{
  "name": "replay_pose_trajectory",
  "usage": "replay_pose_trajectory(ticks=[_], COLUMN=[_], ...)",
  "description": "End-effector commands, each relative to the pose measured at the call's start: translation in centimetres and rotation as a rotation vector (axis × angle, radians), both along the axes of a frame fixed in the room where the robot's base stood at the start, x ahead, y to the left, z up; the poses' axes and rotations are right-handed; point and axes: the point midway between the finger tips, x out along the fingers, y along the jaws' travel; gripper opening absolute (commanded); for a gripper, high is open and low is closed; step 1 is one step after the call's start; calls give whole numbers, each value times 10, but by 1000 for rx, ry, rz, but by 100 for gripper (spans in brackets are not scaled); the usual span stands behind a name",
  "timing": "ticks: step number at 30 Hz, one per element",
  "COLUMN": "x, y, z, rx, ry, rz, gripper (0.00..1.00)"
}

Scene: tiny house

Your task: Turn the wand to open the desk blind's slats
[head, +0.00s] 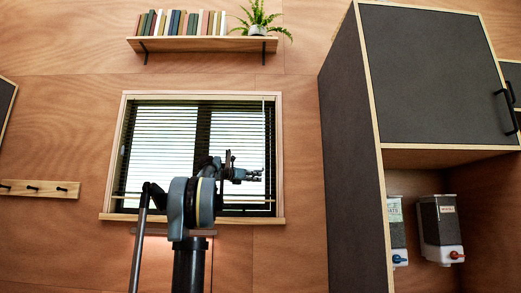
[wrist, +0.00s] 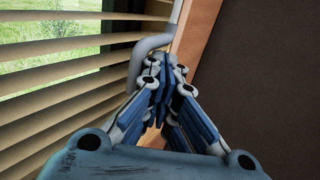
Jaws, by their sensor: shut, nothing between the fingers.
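The desk blind (head: 160,140) hangs in the window, and its slats have bright gaps between them. In the wrist view the slats (wrist: 75,75) are tan, with green grass showing through at the upper left. The wand (head: 263,125) is a thin pale rod hanging at the blind's right side. In the wrist view its grey cranked part (wrist: 150,44) bends just beyond my fingertips, and its lower end is hidden. My gripper (head: 258,175) is at the blind's lower right; its fingers (wrist: 165,68) are shut and empty. I cannot tell whether they touch the wand.
The window frame's right side (wrist: 197,30) is close beside the fingers. A tall dark cabinet (head: 350,150) stands to the right. A shelf with books and a plant (head: 205,44) is above the window. A peg rail (head: 38,189) is at the left.

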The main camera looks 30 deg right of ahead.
Motion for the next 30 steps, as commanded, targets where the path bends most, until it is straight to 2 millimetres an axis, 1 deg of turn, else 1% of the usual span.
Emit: replay_pose_trajectory(ticks=[5,15,20,30], x=[-1,-13,-15,-16], y=[0,0,0,26], z=[0,0,0,0], rx=[0,0,0,0], ry=[0,0,0,0], rz=[0,-1,0,2], gripper=[0,0,0,0])
